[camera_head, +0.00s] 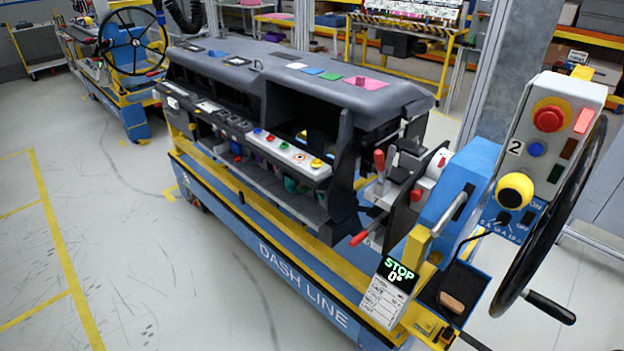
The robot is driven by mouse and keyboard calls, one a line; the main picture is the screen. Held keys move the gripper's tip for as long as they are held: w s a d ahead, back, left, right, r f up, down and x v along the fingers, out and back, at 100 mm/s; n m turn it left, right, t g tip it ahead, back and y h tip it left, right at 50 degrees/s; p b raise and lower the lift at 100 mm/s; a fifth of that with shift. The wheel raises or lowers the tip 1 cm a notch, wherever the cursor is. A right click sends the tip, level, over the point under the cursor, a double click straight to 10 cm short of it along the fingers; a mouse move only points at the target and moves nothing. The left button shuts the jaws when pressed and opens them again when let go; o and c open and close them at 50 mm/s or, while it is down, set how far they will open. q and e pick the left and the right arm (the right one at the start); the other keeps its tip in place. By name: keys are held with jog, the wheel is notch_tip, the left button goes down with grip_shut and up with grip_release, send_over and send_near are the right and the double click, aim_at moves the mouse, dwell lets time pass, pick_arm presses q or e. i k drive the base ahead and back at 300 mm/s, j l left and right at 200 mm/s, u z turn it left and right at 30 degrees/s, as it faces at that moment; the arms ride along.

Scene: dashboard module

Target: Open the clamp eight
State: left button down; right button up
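The dashboard module (300,88) is dark grey and rests on a blue and yellow cart marked DASH LINE (300,285). At its right end is a metal clamp (382,190) with red-tipped levers. One red handle (379,160) points up, and another red-tipped lever (359,238) points down and to the left. I cannot read a number eight on any clamp, so I cannot tell which one is clamp eight. Neither of my grippers is in view.
A control box (552,140) with a red button and a black handwheel (553,215) stand at the right. A small display (399,270) reads STOP and 0°. A second cart (115,70) stands at the back left. The grey floor (110,240) at the left is clear.

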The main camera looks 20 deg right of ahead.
aim_at(356, 240)
jog(key=z, duration=0.45)
jog(key=i+j+z, duration=0.15)
jog(key=z, duration=0.3)
jog(key=i+j+z, duration=0.1)
jog(key=z, duration=0.35)
jog(key=j+z, duration=0.25)
jog(key=z, duration=0.2)
jog(key=i+j+z, duration=0.1)
jog(key=j+z, duration=0.15)
jog(key=z, duration=0.2)
